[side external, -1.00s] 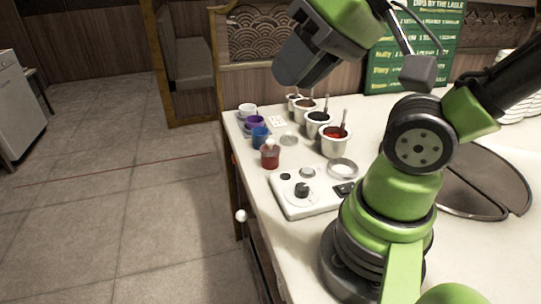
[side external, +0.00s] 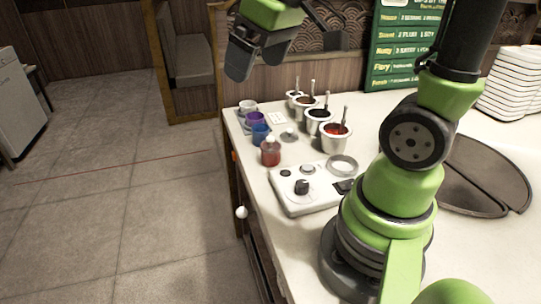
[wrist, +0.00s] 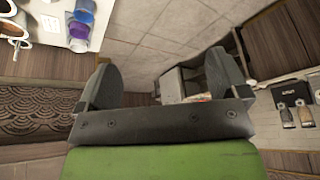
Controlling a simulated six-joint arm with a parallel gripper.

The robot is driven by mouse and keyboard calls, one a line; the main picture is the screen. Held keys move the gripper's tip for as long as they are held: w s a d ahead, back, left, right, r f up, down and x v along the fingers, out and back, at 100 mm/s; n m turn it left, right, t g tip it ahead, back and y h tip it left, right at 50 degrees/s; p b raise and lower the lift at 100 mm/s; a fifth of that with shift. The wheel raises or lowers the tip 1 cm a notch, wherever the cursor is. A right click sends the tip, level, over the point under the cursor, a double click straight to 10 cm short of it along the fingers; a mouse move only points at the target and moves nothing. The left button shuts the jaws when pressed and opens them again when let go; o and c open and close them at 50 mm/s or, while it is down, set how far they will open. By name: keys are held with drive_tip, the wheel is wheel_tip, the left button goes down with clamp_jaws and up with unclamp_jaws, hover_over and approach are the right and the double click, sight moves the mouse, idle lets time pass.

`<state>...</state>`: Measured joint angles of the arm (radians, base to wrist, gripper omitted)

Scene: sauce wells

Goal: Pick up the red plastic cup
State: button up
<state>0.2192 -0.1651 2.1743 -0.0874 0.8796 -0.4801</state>
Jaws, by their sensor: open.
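The red plastic cup (side external: 270,155) stands on the counter near its left edge in the side external view, nearest in a row of small cups. It looks translucent, with a pale piece showing at its top. I do not make it out in the wrist view. My gripper (side external: 238,72) is open and empty, raised well above and behind the cups, near the back wall. In the wrist view my gripper (wrist: 166,80) shows its two dark fingers spread apart, with only floor and furniture between them.
A blue cup (side external: 260,134), a purple cup (side external: 255,119) and a white cup (side external: 248,107) stand behind the red one. Several metal sauce wells (side external: 335,143) with spoons stand to the right. A white control box (side external: 305,198) with a knob lies in front. A green sign (side external: 405,45) stands behind.

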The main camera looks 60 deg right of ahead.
drive_tip(key=w+d+f+n+g, duration=0.2)
drive_tip(key=w+d+f, duration=0.2)
drive_tip(key=d+f, duration=0.1)
drive_tip(key=n+g, duration=0.2)
drive_tip(key=n, duration=0.1)
hover_over(273, 137)
drive_tip(key=a, duration=0.1)
drive_tip(key=f, duration=1.1)
drive_tip(key=shift+w, duration=0.4)
drive_tip(key=shift+n+g, duration=0.3)
drive_tip(key=shift+n, duration=0.1)
wheel_tip(273, 137, down, 4)
drive_tip(key=shift+s+d+f, duration=0.1)
drive_tip(key=shift+d+f, duration=0.05)
drive_tip(key=shift+f, duration=0.1)
drive_tip(key=f, duration=0.5)
drive_tip(key=shift+s+d, duration=0.25)
drive_tip(key=shift+s, duration=0.05)
drive_tip(key=shift+f, duration=0.55)
drive_tip(key=c, duration=1)
